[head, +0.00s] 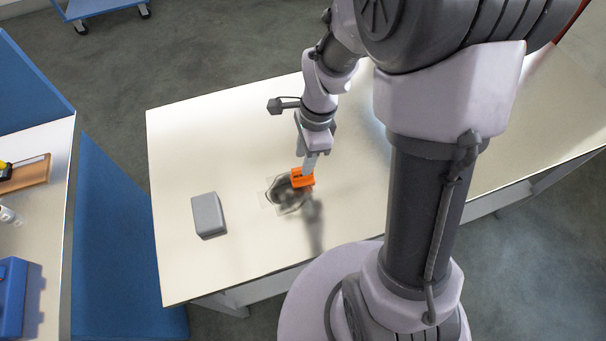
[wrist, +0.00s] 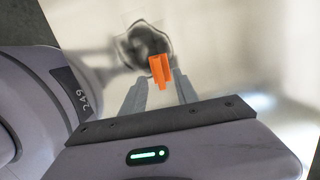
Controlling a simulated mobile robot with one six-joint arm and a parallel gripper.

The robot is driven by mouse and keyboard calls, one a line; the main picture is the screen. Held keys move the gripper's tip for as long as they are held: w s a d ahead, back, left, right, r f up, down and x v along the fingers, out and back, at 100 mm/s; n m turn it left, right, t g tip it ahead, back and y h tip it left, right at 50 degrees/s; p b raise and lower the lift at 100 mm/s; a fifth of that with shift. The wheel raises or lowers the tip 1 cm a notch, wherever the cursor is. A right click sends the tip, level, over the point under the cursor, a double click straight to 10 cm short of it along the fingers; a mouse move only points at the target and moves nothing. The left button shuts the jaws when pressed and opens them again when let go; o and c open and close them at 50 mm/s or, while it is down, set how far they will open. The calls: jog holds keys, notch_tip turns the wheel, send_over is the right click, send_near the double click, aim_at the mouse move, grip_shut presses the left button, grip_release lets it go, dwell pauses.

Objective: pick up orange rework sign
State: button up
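The orange rework sign (head: 303,178) is a small block-like piece near the middle of the white table, at the edge of a clear bag with dark contents. My gripper (head: 309,168) points down at it from above, and its fingertips overlap the sign's upper edge in the head view. In the wrist view the sign (wrist: 160,68) shows between and just beyond the two fingertips (wrist: 159,78). A gap shows on each side, so the gripper is open. The sign's lower part and its contact with the table cannot be made out.
The clear bag with dark contents (head: 284,196) lies beside and partly behind the sign. A grey box (head: 208,215) stands to the left on the white table (head: 180,150). The table is otherwise bare around them. Another workbench (head: 50,220) stands at far left.

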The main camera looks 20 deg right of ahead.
aim_at(298, 180)
jog(key=f, duration=0.1)
jog(key=f+b, duration=0.1)
jog(key=f, duration=0.1)
jog(key=f+b, duration=0.1)
jog(key=f, duration=0.1)
jog(key=shift+s+a, duration=0.1)
jog(key=shift+a, duration=0.2)
jog(key=shift+r, duration=0.2)
grip_shut()
jog(key=shift+r, duration=0.1)
